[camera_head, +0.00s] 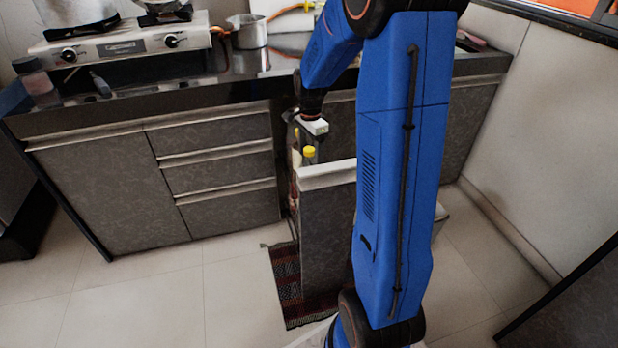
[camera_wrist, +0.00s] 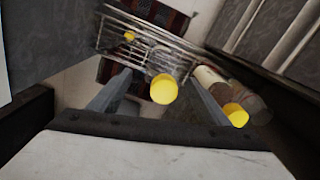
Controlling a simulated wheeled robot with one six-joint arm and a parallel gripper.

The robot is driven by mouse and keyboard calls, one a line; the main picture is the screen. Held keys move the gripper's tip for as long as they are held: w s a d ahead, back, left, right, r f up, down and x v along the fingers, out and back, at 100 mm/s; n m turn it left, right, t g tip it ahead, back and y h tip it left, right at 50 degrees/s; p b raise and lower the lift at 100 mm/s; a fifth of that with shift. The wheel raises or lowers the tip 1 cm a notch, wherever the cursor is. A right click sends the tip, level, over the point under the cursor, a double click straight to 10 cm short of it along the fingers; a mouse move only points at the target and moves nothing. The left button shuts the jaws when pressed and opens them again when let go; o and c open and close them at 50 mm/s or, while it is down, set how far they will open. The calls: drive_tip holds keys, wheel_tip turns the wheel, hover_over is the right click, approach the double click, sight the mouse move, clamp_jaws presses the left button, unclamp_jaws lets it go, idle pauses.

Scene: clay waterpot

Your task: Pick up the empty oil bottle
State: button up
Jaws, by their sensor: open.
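In the wrist view a yellow-capped bottle (camera_wrist: 163,90) shows from above, its cap between the two fingers of my gripper (camera_wrist: 160,82). The body under this cap is hardly visible. A second yellow cap (camera_wrist: 236,115) lies just right of the right finger, beside a brownish bottle body. A small yellow cap (camera_wrist: 130,36) shows farther off at the wire rack. I cannot tell which bottle is empty. In the head view a yellow cap (camera_head: 308,152) shows just below my gripper (camera_head: 313,138). My gripper is open and points down; contact with the bottle cannot be told.
The bottles stand in a pulled-out drawer with a wire rack (camera_wrist: 150,40) and a grey front (camera_head: 328,235). A jar with a pale label (camera_wrist: 210,82) stands close by. The counter (camera_head: 150,108) edge is behind my gripper. A dark patterned mat (camera_head: 285,285) lies below.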

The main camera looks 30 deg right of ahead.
sight(309, 165)
drive_tip(key=f, duration=0.5)
drive_tip(key=shift+w+a, duration=0.15)
drive_tip(key=shift+w, duration=0.1)
drive_tip(key=c, duration=1.4)
